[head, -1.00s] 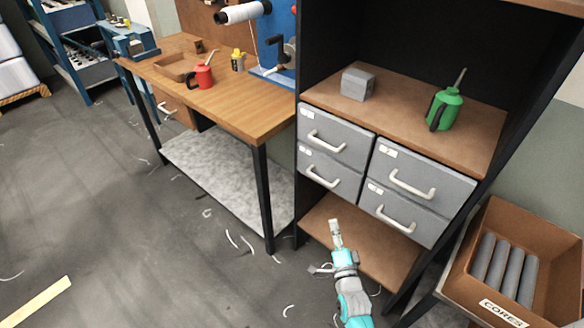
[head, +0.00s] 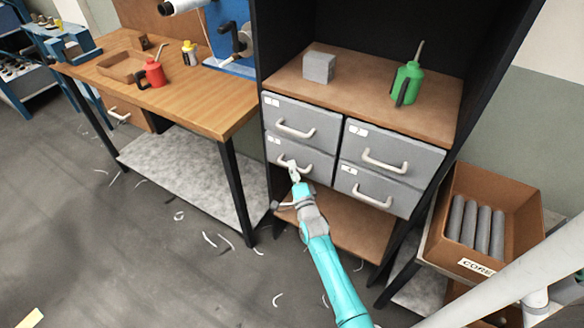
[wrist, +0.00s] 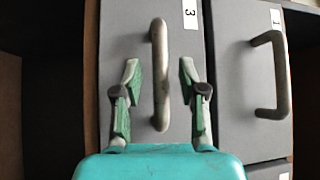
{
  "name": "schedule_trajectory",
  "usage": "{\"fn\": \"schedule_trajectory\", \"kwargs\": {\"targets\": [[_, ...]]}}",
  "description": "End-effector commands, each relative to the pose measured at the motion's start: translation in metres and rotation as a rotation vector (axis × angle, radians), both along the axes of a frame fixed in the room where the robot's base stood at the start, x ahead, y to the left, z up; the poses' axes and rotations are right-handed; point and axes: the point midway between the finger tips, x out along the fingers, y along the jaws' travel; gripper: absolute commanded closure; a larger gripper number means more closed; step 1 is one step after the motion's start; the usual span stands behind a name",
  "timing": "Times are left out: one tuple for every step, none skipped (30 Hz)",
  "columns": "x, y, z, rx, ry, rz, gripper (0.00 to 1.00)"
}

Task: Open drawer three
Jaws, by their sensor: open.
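Drawer three is the lower left grey drawer (head: 316,171) of the cabinet. In the wrist view its grey front (wrist: 188,50) carries a label reading 3 (wrist: 190,14). Its pale bar handle (wrist: 159,75) stands between the two fingers of my gripper (wrist: 160,95), with a gap on each side. My gripper is open. In the head view my gripper (head: 294,172) is in front of this drawer and covers part of its handle (head: 284,163). The drawer looks shut.
Drawer one (head: 302,122) is above, and two more drawers (head: 388,155) are to the right, all shut. A grey block (head: 319,67) and a green oil can (head: 408,83) stand on top. A box of cores (head: 463,265) stands right, a workbench (head: 200,100) left.

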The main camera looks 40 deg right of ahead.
Motion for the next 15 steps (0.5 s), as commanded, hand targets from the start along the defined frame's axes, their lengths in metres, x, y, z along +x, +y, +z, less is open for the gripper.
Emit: {"fn": "schedule_trajectory", "kwargs": {"targets": [[0.005,-0.0024,0.0013,0.0,-0.001,0.0,0.59],[0.007,-0.0033,0.0017,0.0,-0.001,0.0,0.59],[0.0091,-0.0042,0.0015,0.0,0.0,0.0,0.59],[0.0103,-0.0048,0.0014,0.0,0.0,0.0,0.59],[0.0113,-0.0053,0.0015,0.0,0.001,0.0,0.59],[0.0124,-0.0058,0.0016,0.0,0.001,0.0,0.59],[0.013,-0.0061,0.0018,0.0,0.001,0.0,0.59],[0.0134,-0.0062,0.0019,0.0,0.0,0.0,0.59],[0.0137,-0.0063,0.002,0.0,0.0,0.0,0.59],[0.0138,-0.0064,0.002,0.0,0.0,0.0,0.59],[0.0138,-0.0064,0.002,0.0,0.0,0.0,0.59],[0.0137,-0.0063,0.002,0.0,0.0,0.0,0.59],[0.0136,-0.0063,0.002,0.0,0.0,0.0,0.59],[0.0136,-0.0063,0.002,0.0,0.0,0.0,0.59],[0.0136,-0.0063,0.002,0.0,0.0,0.0,0.61]]}}
